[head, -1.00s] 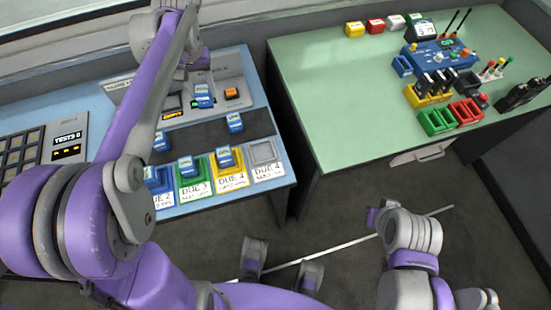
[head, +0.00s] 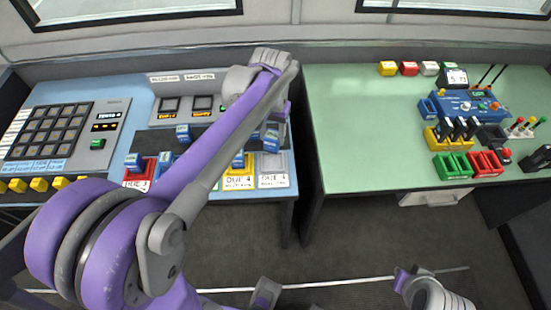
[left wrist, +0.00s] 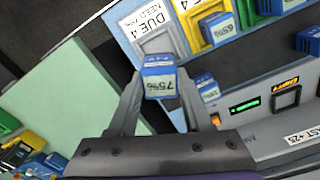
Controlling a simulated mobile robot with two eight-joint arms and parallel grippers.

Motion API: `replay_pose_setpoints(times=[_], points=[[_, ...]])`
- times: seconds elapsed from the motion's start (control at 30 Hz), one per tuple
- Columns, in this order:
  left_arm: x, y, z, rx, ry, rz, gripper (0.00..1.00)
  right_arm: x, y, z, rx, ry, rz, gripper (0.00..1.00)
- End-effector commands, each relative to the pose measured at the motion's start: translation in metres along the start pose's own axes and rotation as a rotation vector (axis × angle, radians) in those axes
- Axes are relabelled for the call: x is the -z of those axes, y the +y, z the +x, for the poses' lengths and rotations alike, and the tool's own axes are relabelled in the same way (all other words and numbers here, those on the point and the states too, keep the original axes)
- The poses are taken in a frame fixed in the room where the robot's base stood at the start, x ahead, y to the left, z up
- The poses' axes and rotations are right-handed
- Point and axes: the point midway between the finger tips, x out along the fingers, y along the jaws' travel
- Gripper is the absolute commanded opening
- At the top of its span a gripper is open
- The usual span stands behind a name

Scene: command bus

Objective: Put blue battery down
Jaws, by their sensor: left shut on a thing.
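My left gripper (left wrist: 160,95) is shut on a blue battery (left wrist: 158,80) whose white label reads 75%. In the head view the held battery (head: 271,139) hangs under my left gripper (head: 274,122), at the right end of the blue console. The grey tray (left wrist: 146,44), next to a DUE 4 card, looks empty and lies just beyond the battery in the wrist view. The same grey tray (head: 272,172) shows below the battery in the head view. The battery seems above the console; its exact height is unclear. My right gripper is not clearly visible.
A yellow tray (left wrist: 183,30) beside the grey one holds another blue battery (left wrist: 217,28). More blue batteries (head: 134,162) stand along the console's front and on its dark strip. A green table (head: 360,130) with coloured devices stands right, across a gap.

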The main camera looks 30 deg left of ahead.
Motion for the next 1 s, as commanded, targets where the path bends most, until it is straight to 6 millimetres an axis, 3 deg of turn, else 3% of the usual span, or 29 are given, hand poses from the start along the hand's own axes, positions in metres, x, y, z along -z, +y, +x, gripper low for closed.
replay_pose_setpoints(times=[0.1, 0.5, 0.97, 1.0], points=[[0.000, 0.000, 0.024, 0.000, 0.000, 0.000, 0.00, -0.002, 0.000, 0.003, 0.000, -0.001, 0.000, 0.00], [0.000, 0.000, 0.072, 0.000, 0.000, -0.001, 0.00, -0.005, 0.000, 0.006, 0.000, -0.003, 0.000, 0.00], [0.000, 0.000, 0.081, 0.000, 0.000, -0.001, 0.00, -0.007, 0.000, 0.009, 0.000, -0.004, 0.000, 0.00], [0.000, 0.000, 0.080, 0.000, 0.000, -0.001, 0.57, -0.006, 0.000, 0.009, 0.000, -0.004, 0.000, 0.00]])
